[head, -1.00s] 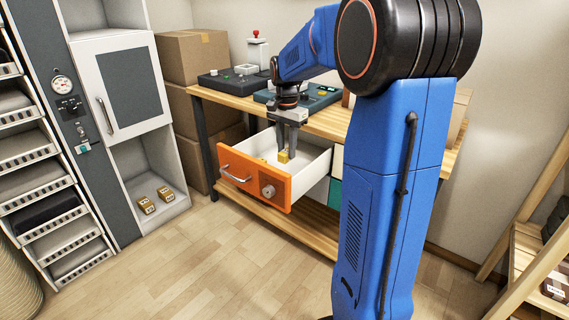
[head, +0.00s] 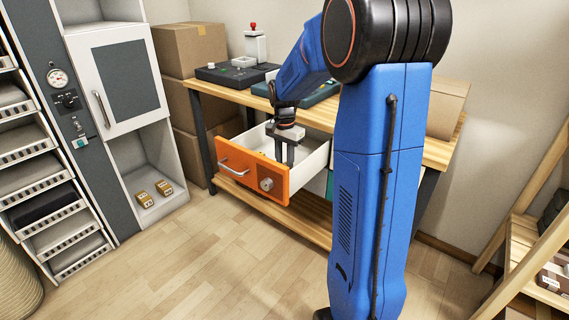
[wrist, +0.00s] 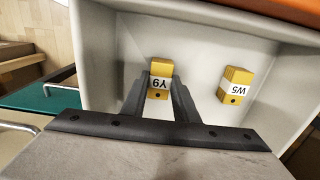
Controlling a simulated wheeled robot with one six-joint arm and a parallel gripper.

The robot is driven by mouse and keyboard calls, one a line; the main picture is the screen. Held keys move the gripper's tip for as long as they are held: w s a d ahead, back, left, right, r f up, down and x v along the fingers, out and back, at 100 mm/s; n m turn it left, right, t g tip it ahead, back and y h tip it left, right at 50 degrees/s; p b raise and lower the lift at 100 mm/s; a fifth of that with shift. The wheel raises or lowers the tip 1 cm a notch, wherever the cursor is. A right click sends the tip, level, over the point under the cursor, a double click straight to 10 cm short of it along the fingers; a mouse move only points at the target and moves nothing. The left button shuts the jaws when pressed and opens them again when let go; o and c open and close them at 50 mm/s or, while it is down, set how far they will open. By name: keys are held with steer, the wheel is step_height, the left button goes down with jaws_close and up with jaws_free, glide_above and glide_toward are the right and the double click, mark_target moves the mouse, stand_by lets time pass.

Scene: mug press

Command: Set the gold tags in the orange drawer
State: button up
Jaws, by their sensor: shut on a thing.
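The orange drawer (head: 238,172) stands pulled out below the workbench, with a handle and a round knob on its front. My gripper (head: 285,157) reaches down inside it. In the wrist view my gripper (wrist: 160,92) is shut on a gold tag (wrist: 161,70) with a white label, low in the drawer; I cannot tell whether the tag touches the floor. A second gold tag (wrist: 237,83), labelled W5, lies apart to the right inside the drawer. Two small gold-brown labelled blocks (head: 144,198) (head: 164,188) sit on the cabinet's lower shelf.
The grey-white cabinet (head: 124,85) stands left with its upper door shut. The workbench (head: 215,93) carries dark control boxes. Cardboard boxes (head: 190,50) are stacked between them. A wooden rack (head: 525,225) stands at right. The floor in front is clear.

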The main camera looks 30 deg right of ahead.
steer(key=shift+f, duration=0.1)
steer(key=o, duration=1.1)
step_height(320, 180, up, 12)
steer(key=s+a+r+n+t, duration=0.1)
steer(key=s+a+r+n, duration=0.15)
steer(key=s+a, duration=0.45)
steer(key=s+a+f+n+t, duration=0.1)
steer(key=s+a+f+n, duration=0.1)
steer(key=s, duration=0.5)
steer(key=s+a+f+n+t, duration=0.1)
steer(key=s+a+n, duration=0.3)
steer(key=s, duration=0.4)
steer(key=s+a+f+n+t, duration=0.1)
steer(key=s+a+f+n, duration=0.2)
steer(key=s+n, duration=0.2)
steer(key=shift+s+f+t, duration=0.4)
steer(key=shift+s, duration=1.35)
